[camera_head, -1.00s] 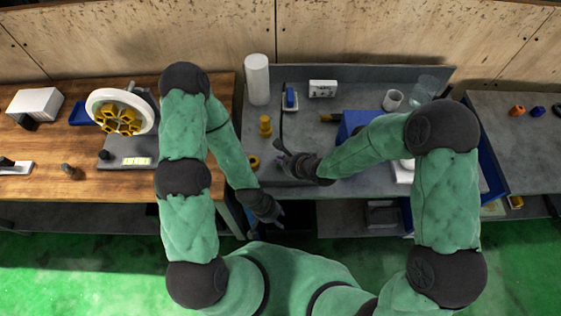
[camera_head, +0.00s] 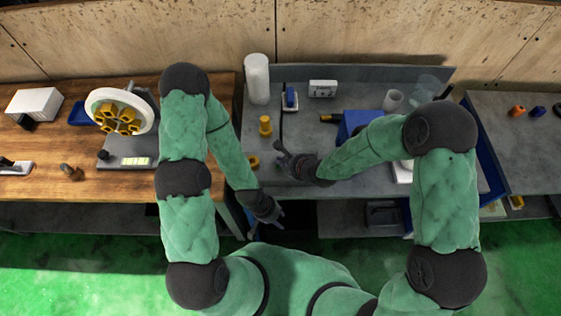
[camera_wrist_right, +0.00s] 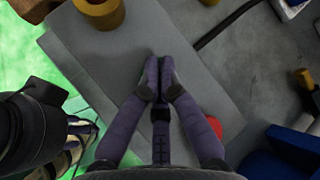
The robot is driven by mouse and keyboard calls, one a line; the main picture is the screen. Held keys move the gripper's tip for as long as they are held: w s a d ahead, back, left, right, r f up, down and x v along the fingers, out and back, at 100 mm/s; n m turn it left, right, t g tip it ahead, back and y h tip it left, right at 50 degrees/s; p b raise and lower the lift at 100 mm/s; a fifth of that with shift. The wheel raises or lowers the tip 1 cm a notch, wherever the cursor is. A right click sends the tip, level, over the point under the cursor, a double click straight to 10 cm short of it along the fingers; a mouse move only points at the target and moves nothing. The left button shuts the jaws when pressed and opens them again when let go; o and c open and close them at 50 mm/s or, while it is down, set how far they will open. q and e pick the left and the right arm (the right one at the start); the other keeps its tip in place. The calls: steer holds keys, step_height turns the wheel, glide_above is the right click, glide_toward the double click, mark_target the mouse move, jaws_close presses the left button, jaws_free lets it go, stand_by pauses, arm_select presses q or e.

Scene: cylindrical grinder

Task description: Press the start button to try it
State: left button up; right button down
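My right gripper (camera_head: 279,156) is over the front of the grey bench, and its fingertips meet in the right wrist view (camera_wrist_right: 157,72), shut with nothing between them. Below it is a flat grey panel (camera_wrist_right: 110,58). A red, rounded part (camera_wrist_right: 214,126) shows at the panel's edge, partly hidden behind a finger; I cannot tell if it is a button. No start button is clearly visible; the fingers may hide it. My left gripper (camera_head: 271,214) hangs low in front of the bench; its finger opening is unclear.
A brass part (camera_head: 265,126), a white cylinder (camera_head: 257,79) and a blue box (camera_head: 352,124) stand on the bench. A wooden table (camera_head: 62,150) with a white wheel-like fixture (camera_head: 101,94) is at left.

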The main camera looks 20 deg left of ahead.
steer(key=shift+r, duration=0.1)
steer(key=shift+r+p, duration=0.85)
steer(key=shift+p, duration=0.05)
step_height(320, 180, up, 5)
steer(key=p, duration=0.4)
steer(key=shift+r+p, duration=0.1)
steer(key=shift+p, duration=0.25)
stand_by(0.6)
